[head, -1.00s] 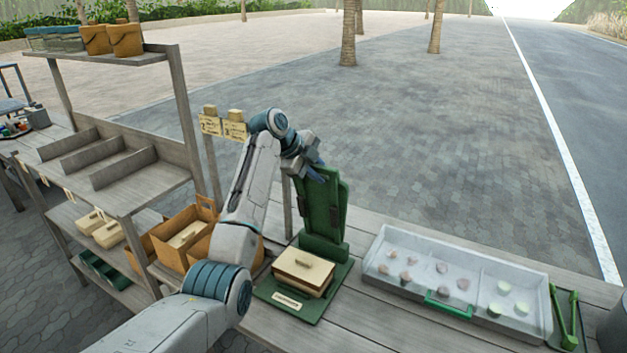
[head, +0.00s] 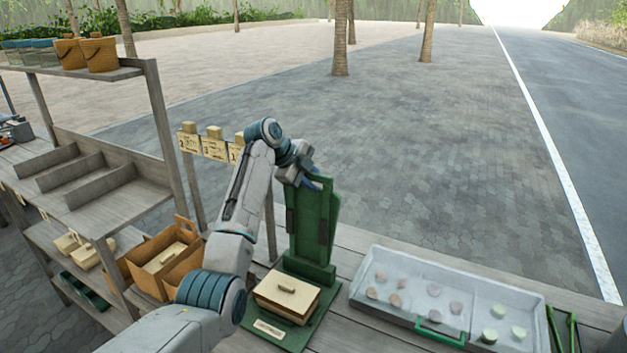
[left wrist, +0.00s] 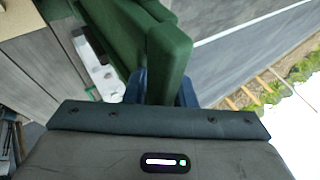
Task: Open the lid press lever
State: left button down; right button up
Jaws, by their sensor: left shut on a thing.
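The green lid press (head: 292,329) stands on the table with its tall green lever (head: 315,225) raised nearly upright at the back. A cream box with a lid and a small handle (head: 287,292) sits on the press base. My left gripper (head: 312,182) is at the top of the lever, shut on its upper end. In the left wrist view the lever's green end (left wrist: 168,62) sits between the blue fingers, which are mostly hidden behind it. My right gripper is not in view.
A clear-lidded tray (head: 415,283) with several small round pieces lies right of the press, with green tongs (head: 562,335) beside it. A wooden shelf (head: 95,190) and an orange carton (head: 160,262) stand at left. Open paving lies behind.

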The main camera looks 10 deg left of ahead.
pick_arm(q)
jog(key=c, duration=1.5)
grip_release()
jog(key=shift+f, duration=0.15)
jog(key=shift+o, duration=0.5)
jog(key=shift+w, duration=0.1)
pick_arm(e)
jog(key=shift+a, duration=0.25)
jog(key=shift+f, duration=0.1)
